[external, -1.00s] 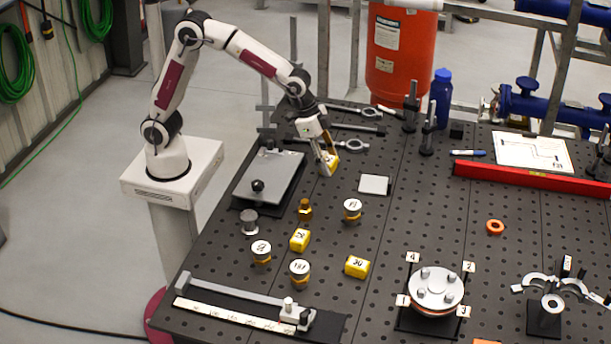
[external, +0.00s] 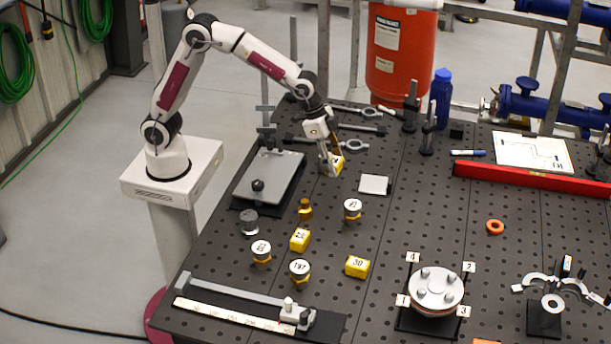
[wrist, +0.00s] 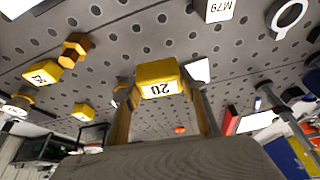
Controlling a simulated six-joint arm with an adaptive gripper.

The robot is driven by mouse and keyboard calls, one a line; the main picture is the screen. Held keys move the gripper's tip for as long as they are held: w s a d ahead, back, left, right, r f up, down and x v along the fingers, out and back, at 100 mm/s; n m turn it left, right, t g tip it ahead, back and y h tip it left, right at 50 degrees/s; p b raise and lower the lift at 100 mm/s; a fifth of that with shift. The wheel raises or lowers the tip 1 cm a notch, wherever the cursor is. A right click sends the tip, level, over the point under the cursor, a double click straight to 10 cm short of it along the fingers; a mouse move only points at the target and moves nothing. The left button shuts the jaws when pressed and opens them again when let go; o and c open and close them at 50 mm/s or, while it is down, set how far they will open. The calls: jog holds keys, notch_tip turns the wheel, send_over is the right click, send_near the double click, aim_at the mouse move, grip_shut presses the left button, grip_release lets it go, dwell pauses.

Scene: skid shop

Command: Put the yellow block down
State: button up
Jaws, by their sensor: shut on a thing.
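The yellow block (external: 337,163) is at the tips of my gripper (external: 332,165), over the far left part of the dark perforated table (external: 400,215). In the wrist view the block (wrist: 157,70) sits between the two fingers of my gripper (wrist: 160,85), with the number 20 upside down on its near face. The gripper is shut on it. Part of the block is hidden by a finger in the external view. I cannot tell whether its underside touches the table.
A small pale plate (external: 374,185) lies just right of the gripper. A grey plate with a black knob (external: 268,178) lies to the left. Brass and silver pieces and two other yellow blocks (external: 300,240) (external: 357,267) stand nearer the front. A wrench-like tool (external: 345,144) lies behind.

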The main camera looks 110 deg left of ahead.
jog(key=w+a+r+n, duration=0.1)
jog(key=w+a+r, duration=0.2)
jog(key=w+a, duration=0.3)
jog(key=w, duration=0.3)
jog(key=shift+w, duration=0.3)
jog(key=shift+r, duration=0.1)
send_over(372, 183)
jog(key=s, duration=0.2)
jog(key=shift+w+f, duration=0.15)
jog(key=shift+f, duration=3)
jog(key=shift+f, duration=0.15)
jog(key=shift+f, duration=1.7)
